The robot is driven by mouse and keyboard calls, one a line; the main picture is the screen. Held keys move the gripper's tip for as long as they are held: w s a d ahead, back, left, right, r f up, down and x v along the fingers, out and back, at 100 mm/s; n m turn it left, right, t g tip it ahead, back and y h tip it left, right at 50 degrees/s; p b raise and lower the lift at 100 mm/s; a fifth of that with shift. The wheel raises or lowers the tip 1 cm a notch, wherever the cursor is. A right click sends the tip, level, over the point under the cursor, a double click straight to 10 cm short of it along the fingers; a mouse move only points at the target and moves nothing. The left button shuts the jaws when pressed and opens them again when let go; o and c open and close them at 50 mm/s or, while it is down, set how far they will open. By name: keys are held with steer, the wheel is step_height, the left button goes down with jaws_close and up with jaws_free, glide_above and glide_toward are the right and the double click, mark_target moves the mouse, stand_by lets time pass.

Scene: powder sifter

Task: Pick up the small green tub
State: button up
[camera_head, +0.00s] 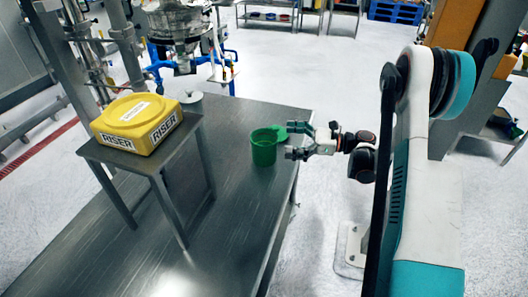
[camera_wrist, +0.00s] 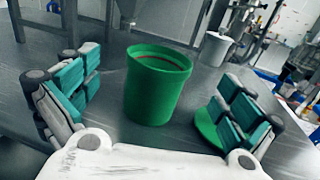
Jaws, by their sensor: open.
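The small green tub (camera_head: 264,148) stands upright on the metal table, near its right edge. It is open at the top, and in the wrist view the tub (camera_wrist: 157,90) sits between my fingers, a little ahead of them. My gripper (camera_head: 298,141) is open just to the right of the tub, with its fingers level and pointing at it. In the wrist view my gripper (camera_wrist: 158,88) shows a clear gap on both sides of the tub. A flat green piece (camera_wrist: 207,128) lies partly hidden behind the right finger; I cannot tell whether it joins the tub.
A yellow block marked RISER (camera_head: 138,124) sits on a raised metal stand (camera_head: 158,160) on the left of the table (camera_head: 225,230). A pale lidded pot (camera_wrist: 214,48) stands beyond the tub. A metal sifter (camera_head: 178,25) is at the back. The table's front is bare.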

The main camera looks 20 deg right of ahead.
mark_target(252, 137)
steer(key=x, duration=0.2)
steer(key=b+x, duration=0.1)
steer(key=x, duration=0.1)
steer(key=b+x, duration=0.1)
steer(key=x, duration=0.2)
steer(key=shift+f, duration=0.4)
steer(key=shift+w+a+r, duration=0.1)
steer(key=shift+w+a, duration=0.15)
steer(key=shift+a, duration=0.2)
steer(key=c, duration=1.5)
